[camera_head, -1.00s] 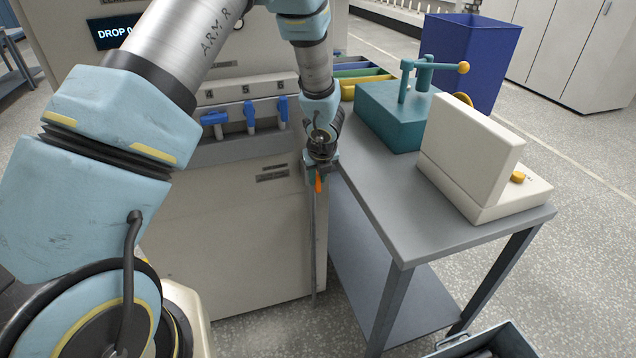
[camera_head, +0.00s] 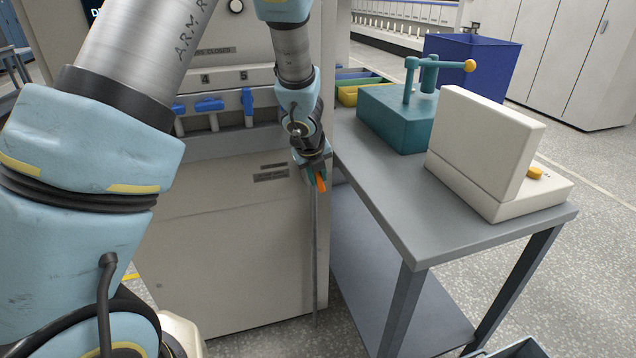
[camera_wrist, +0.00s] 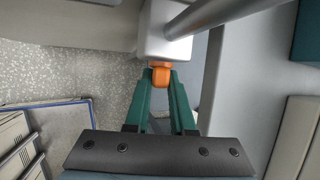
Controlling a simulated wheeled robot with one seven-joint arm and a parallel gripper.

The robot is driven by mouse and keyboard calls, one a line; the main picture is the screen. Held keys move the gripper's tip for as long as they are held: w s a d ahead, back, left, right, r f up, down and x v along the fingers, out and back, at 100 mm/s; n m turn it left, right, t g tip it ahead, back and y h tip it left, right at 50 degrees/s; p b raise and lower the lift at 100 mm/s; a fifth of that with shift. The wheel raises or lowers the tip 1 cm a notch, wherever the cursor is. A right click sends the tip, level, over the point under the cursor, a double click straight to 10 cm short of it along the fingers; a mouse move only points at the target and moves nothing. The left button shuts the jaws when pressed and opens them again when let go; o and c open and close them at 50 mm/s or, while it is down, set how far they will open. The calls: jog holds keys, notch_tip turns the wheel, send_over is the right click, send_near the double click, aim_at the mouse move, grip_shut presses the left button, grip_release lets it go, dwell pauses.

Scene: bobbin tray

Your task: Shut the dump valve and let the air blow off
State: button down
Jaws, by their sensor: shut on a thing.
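The dump valve's orange handle (camera_head: 321,183) is at the right front edge of the pale machine, beside a thin vertical pipe (camera_head: 315,250). My gripper (camera_head: 316,174) reaches down to it, and its teal fingers are shut on the handle. In the wrist view the orange handle (camera_wrist: 161,76) sits between the tips of my gripper (camera_wrist: 160,84), just below a pale block (camera_wrist: 163,42) and a grey pipe (camera_wrist: 222,14). The handle looks tilted in the head view. Most of the valve body is hidden by my gripper.
Blue levers (camera_head: 209,104) line the machine front (camera_head: 235,240) left of my gripper. A grey table (camera_head: 400,205) stands close on the right, carrying a teal clamp device (camera_head: 398,118) and a cream box (camera_head: 485,140). A dark crate (camera_head: 520,350) sits on the floor at the front.

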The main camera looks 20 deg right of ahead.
aim_at(311, 185)
jog(key=shift+a+f+h+b, duration=0.1)
jog(key=shift+f+h+b, duration=0.2)
jog(key=shift+b, duration=0.55)
jog(key=h+b, duration=0.1)
jog(key=b, duration=0.3)
jog(key=h+b, duration=0.1)
jog(key=b, duration=0.4)
jog(key=shift+a+f+n+h, duration=0.3)
jog(key=shift+f+n, duration=0.05)
jog(key=shift+n, duration=0.05)
jog(key=n+h+b, duration=0.1)
jog(key=h+b, duration=0.2)
jog(key=b, duration=0.5)
jog(key=f+n+h+b, duration=0.1)
jog(key=h+b, duration=0.2)
jog(key=b, duration=0.5)
jog(key=a+h+b, duration=0.1)
jog(key=h+b, duration=0.3)
jog(key=b, duration=0.5)
jog(key=shift+w+f+n+t, duration=0.1)
jog(key=shift+f+n+t, duration=0.1)
jog(key=shift+n+t, duration=0.15)
jog(key=shift+b, duration=0.65)
jog(key=shift+r+n+h+b, duration=0.15)
jog(key=shift+n+h+b, duration=0.1)
jog(key=shift+h+b, duration=0.15)
jog(key=shift+d+r, duration=0.1)
